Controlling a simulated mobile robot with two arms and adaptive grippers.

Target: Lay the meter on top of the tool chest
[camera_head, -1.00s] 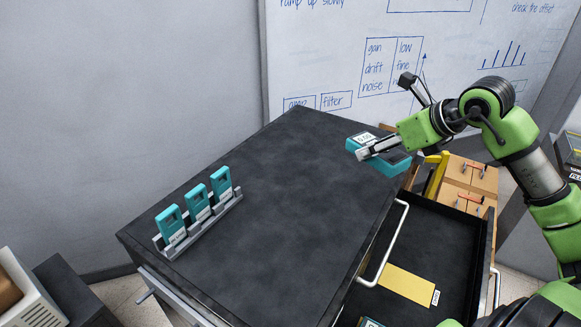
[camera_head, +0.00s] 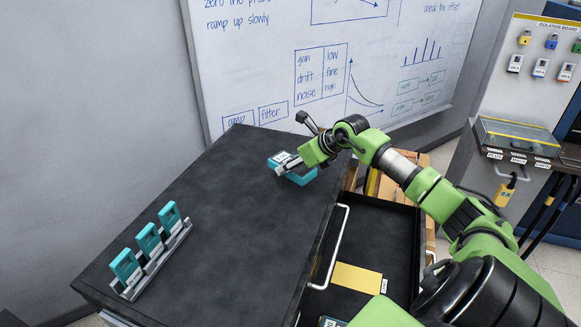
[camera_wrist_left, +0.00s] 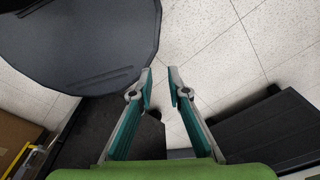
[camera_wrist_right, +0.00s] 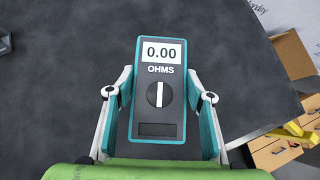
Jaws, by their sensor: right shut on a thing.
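The meter (camera_wrist_right: 159,115) is a teal and dark grey box with a display reading 0.00, the word OHMS and a dial. My right gripper (camera_wrist_right: 158,88) is shut on its two sides. In the head view the meter (camera_head: 300,176) is at the right side of the tool chest's dark top (camera_head: 230,215), near its far right edge. I cannot tell whether it touches the top or hangs just above it. My left gripper (camera_wrist_left: 173,78) shows only in the left wrist view, its fingers apart with nothing between them, over the floor.
A rack with three teal devices (camera_head: 149,246) stands at the chest top's left edge. An open drawer (camera_head: 385,235) with a yellow card (camera_head: 357,279) juts out at the right. The middle of the top is clear. A whiteboard (camera_head: 330,60) is behind.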

